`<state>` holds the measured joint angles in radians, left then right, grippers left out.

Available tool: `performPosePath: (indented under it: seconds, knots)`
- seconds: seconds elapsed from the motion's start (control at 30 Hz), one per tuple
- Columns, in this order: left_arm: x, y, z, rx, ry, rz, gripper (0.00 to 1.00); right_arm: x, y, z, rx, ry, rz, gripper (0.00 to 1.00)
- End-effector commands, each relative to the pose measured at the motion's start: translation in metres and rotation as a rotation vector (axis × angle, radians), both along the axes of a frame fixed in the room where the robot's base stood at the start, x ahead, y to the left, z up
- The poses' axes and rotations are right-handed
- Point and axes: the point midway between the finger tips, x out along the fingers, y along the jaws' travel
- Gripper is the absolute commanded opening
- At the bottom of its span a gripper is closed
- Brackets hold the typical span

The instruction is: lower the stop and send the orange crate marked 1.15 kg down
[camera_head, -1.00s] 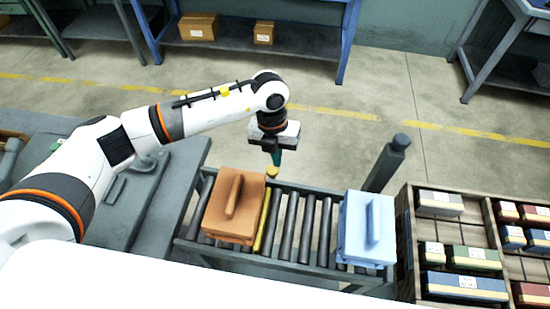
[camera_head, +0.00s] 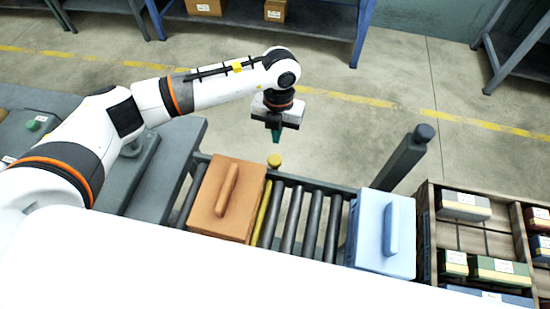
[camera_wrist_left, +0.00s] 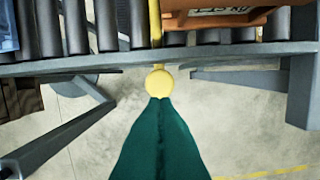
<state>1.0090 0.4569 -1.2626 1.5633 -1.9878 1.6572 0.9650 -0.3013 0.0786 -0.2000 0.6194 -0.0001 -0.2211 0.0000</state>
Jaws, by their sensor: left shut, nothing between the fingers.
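The orange crate (camera_head: 212,211) with a bar handle sits on the roller conveyor, left of the yellow stop bar (camera_head: 262,220). Its label (camera_wrist_left: 218,11), partly cut off in the wrist view, seems to read 1.15 kg. The stop's round yellow knob (camera_head: 274,160) sticks out past the conveyor's far rail. My left gripper (camera_head: 276,140) is shut and empty, its green fingers pointing down just beyond the knob. In the wrist view the fingertips (camera_wrist_left: 160,101) are right at the knob (camera_wrist_left: 160,82); whether they touch is unclear. My right gripper is out of view.
A light blue crate (camera_head: 385,235) stands at the conveyor's right end, with several bare rollers (camera_head: 312,228) between the crates. A dark post (camera_head: 408,160) rises behind it. A wooden bin (camera_head: 430,215) of labelled boxes is at right.

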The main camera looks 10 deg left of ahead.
Motion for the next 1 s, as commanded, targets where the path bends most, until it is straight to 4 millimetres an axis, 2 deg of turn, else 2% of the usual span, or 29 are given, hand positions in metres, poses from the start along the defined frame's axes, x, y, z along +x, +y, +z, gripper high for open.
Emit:
performPosePath:
  seconds: [0.1,0.5,0.63,1.0]
  knots:
    - [-0.001,0.000,-0.012,0.000,0.002,0.000,0.00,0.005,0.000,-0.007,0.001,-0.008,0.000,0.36]
    - [-0.006,0.000,-0.060,0.000,0.002,0.000,0.00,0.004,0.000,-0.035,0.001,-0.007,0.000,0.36]
    - [-0.007,0.000,-0.067,0.000,0.001,0.000,0.00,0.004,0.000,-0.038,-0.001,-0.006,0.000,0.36]
    - [-0.007,0.000,-0.067,0.000,0.000,0.000,0.00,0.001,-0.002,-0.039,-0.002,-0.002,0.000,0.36]
